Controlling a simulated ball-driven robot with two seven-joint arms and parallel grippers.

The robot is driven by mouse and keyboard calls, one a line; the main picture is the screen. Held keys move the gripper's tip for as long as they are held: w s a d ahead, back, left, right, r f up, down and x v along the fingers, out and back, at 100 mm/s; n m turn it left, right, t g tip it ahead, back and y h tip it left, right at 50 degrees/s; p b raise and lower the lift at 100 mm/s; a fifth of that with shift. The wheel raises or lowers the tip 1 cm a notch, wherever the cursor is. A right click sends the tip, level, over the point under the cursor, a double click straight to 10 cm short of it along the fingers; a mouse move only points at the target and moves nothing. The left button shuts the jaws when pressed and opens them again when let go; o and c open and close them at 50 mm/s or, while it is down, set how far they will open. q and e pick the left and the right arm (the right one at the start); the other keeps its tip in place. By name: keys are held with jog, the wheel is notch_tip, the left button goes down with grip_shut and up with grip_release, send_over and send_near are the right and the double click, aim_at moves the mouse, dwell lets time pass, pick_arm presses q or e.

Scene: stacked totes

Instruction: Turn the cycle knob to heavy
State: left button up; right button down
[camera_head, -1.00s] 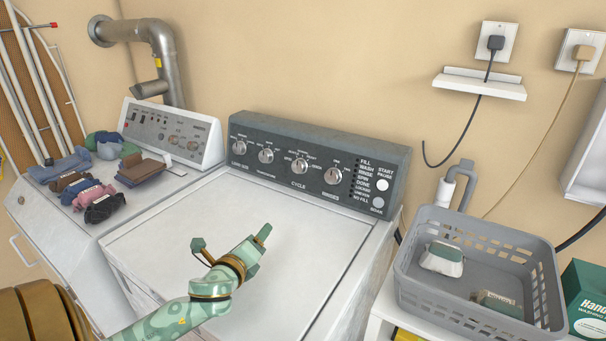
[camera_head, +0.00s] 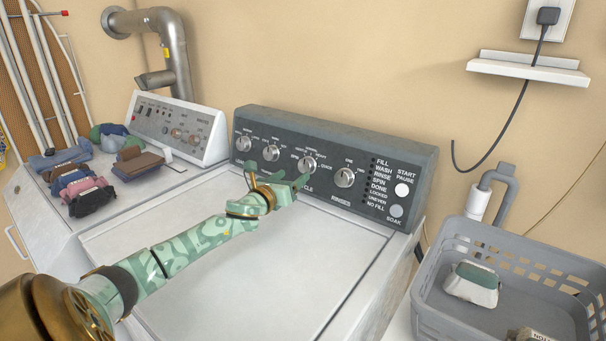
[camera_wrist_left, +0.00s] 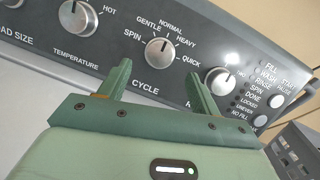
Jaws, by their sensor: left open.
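The cycle knob (camera_head: 306,165) is a round silver dial on the dark panel of the washer. In the left wrist view the cycle knob (camera_wrist_left: 159,52) has labels SPIN, GENTLE, NORMAL, HEAVY and QUICK around it. Its pointer mark looks roughly upward, near NORMAL. The HEAVY label (camera_wrist_left: 187,41) is at its upper right. My left gripper (camera_head: 277,178) is open and empty, in front of the panel just below and left of the knob. In the left wrist view my left gripper (camera_wrist_left: 157,76) has its fingers either side of the knob's line, apart from it. My right gripper is out of view.
Other knobs flank it: the temperature knob (camera_wrist_left: 77,17) and the rinses knob (camera_head: 344,177). The washer lid (camera_head: 290,265) is clear. A grey basket (camera_head: 440,255) with packets stands at right. Folded cloths (camera_head: 92,200) lie on the left machine.

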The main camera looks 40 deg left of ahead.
aim_at(304, 167)
pick_arm(q)
jog(key=b+x, duration=0.1)
jog(key=x, duration=0.5)
jog(key=c, duration=1)
